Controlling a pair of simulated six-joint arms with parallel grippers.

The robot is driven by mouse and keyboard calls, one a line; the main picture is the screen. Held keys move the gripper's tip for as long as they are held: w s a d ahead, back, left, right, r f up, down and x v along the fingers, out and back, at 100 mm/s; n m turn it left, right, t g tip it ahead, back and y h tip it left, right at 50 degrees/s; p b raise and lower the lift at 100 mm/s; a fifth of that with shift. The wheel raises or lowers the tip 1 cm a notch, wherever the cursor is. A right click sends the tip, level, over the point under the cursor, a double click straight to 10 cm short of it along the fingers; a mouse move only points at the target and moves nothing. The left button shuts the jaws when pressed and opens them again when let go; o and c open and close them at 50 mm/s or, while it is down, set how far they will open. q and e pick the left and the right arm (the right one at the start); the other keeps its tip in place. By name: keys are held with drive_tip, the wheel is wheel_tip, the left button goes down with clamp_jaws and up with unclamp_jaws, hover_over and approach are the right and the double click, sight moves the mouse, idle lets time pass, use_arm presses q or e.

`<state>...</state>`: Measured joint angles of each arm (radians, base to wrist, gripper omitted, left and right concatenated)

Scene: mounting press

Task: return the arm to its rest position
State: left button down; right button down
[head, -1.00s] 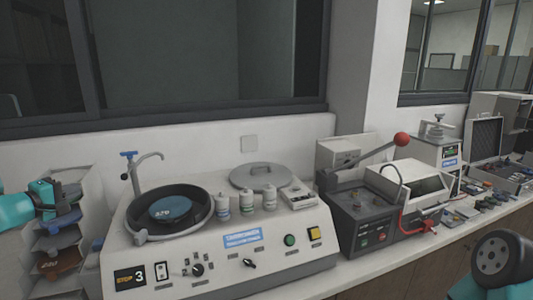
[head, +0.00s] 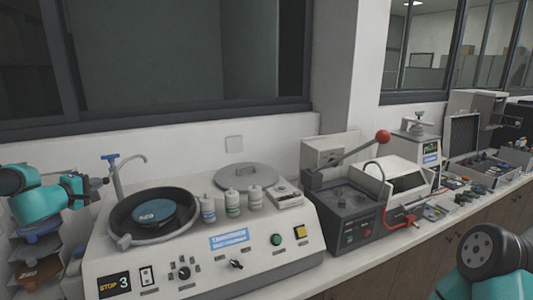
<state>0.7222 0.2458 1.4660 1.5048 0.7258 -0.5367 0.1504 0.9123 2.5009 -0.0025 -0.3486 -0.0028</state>
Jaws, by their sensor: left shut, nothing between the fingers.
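My left arm, in teal, comes in at the left edge of the head view, above a stack of trays. Its small dark gripper (head: 100,183) points right and is shut and empty. It shows just left of the polishing machine's black bowl (head: 120,214), near the blue-handled tap (head: 114,172), apparently in the air. My right arm shows at the lower right corner as a teal link with a round dark joint. Its gripper is out of view.
The grinder-polisher (head: 205,268) fills the middle of the bench. Stacked trays (head: 38,248) are below my left arm. Small parts and an open case (head: 462,135) lie farther right.

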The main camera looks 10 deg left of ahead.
use_arm(q)
drive_tip(key=s+a+r, duration=0.1)
drive_tip(key=s+a, duration=0.1)
drive_tip(key=s, duration=0.4)
drive_tip(key=s+a+r, duration=0.1)
drive_tip(key=s+a, duration=0.2)
drive_tip(key=s, duration=0.3)
drive_tip(key=shift+s, duration=0.4)
